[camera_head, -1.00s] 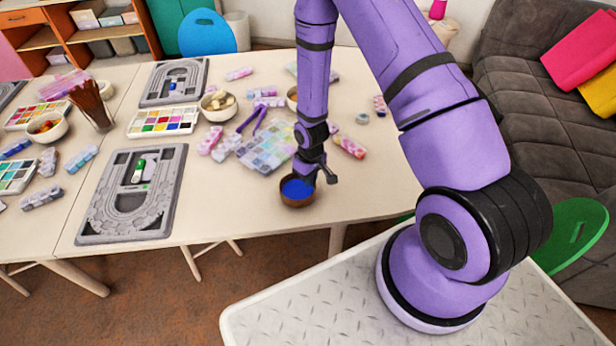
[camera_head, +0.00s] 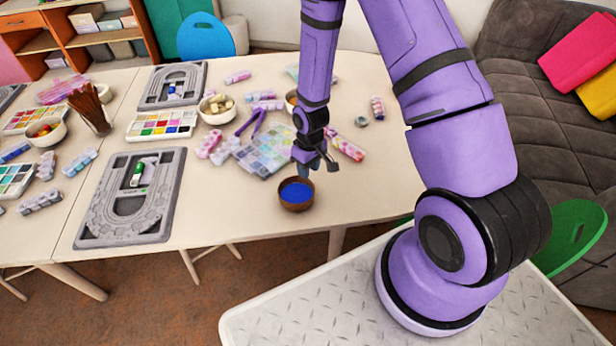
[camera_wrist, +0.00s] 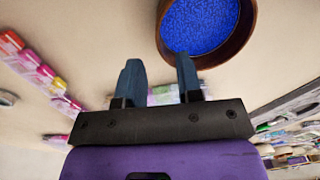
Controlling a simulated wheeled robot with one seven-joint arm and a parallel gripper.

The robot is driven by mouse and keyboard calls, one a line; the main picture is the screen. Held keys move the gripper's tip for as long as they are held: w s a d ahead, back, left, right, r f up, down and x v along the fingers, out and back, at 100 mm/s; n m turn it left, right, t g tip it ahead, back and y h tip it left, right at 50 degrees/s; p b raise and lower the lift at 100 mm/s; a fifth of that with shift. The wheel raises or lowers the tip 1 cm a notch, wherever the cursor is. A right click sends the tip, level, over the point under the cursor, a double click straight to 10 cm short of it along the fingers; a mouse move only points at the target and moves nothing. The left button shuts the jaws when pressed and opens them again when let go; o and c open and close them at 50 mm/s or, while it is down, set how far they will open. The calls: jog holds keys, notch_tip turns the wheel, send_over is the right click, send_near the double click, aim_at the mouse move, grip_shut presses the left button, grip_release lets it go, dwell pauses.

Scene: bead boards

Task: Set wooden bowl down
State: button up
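The wooden bowl (camera_head: 296,205) stands upright on the table near its front edge and holds blue beads (camera_head: 296,192). In the wrist view the bowl (camera_wrist: 246,34) is at the top, right of centre, with the blue beads (camera_wrist: 200,22) filling it. My gripper (camera_head: 305,172) is just behind and above the bowl. In the wrist view my gripper (camera_wrist: 158,75) shows two fingers spread apart with nothing between them. The right finger is close to the bowl's rim in the picture; I cannot tell if it touches.
A clear bead box (camera_head: 262,150) lies behind and left of the bowl. A grey bead board (camera_head: 90,222) lies to the left, and a paint palette (camera_head: 162,125) behind it. A bowl of pale pieces (camera_head: 216,117) stands farther back. The table right of the bowl is clear.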

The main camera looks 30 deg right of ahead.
notch_tip(320, 180, up, 6)
jog(key=shift+d+r, duration=0.15)
jog(key=shift+r, duration=0.05)
jog(key=s+d+r+m+t+h, duration=0.1)
jog(key=s+r, duration=0.1)
jog(key=r, duration=1.1)
jog(key=s+d+r+m+t, duration=0.1)
jog(key=s+r+t, duration=0.15)
jog(key=r, duration=1.05)
jog(key=s+r+m+t, duration=0.2)
jog(key=s+r, duration=1.3)
jog(key=s, duration=0.3)
jog(key=shift+s+a, duration=0.2)
jog(key=shift+s, duration=0.1)
